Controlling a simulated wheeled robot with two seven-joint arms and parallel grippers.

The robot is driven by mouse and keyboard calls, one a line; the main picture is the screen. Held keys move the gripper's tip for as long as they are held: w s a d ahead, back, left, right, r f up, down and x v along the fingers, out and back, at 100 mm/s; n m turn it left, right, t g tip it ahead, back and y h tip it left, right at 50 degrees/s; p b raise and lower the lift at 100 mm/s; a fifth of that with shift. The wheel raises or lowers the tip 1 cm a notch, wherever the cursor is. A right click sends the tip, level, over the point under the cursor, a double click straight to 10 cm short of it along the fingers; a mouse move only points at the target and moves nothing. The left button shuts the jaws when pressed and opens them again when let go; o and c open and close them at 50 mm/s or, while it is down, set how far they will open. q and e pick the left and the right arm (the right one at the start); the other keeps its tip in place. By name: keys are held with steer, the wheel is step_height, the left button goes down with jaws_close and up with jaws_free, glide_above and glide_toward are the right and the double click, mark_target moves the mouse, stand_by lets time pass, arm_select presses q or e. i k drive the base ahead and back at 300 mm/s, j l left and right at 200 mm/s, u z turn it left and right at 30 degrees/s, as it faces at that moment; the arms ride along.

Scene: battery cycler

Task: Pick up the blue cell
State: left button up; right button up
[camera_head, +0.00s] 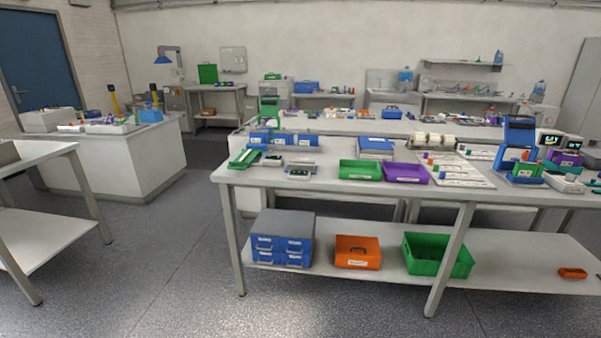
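A pale sheet or tray (478,172) lies on the near workbench, right of the purple bin. Several small white cylinders with coloured ends lie in rows on it. One near its front has a blue end and may be the blue cell (442,176). It is too small to tell for sure. Neither of my grippers shows in the head view, and nothing is seen touching the cells.
The near workbench (325,183) carries a green bin (360,170), a purple bin (405,173) and a blue stand (519,137). Its lower shelf holds a blue drawer unit (282,240). Another table (35,152) stands at left. The floor (150,260) between them is open.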

mark_target(282, 139)
steer(key=i+j+u, duration=0.4)
steer(key=i, duration=0.25)
steer(key=i+j+u, duration=0.3)
steer(key=i+u, duration=0.15)
steer(key=i, duration=0.25)
steer(key=i+u, duration=0.4)
steer(key=i, duration=0.3)
steer(key=i+j, duration=0.1)
steer(key=i, duration=0.75)
steer(key=i+j+u, duration=0.1)
steer(key=i, duration=0.7)
steer(key=i+l+z, duration=0.1)
steer(key=i+z, duration=0.15)
steer(key=z, duration=0.25)
steer(key=i+z, duration=0.25)
steer(key=z, duration=0.2)
steer(key=i+z, duration=0.2)
steer(key=z, duration=0.3)
steer(key=i+j+z, duration=0.25)
steer(key=z, duration=0.2)
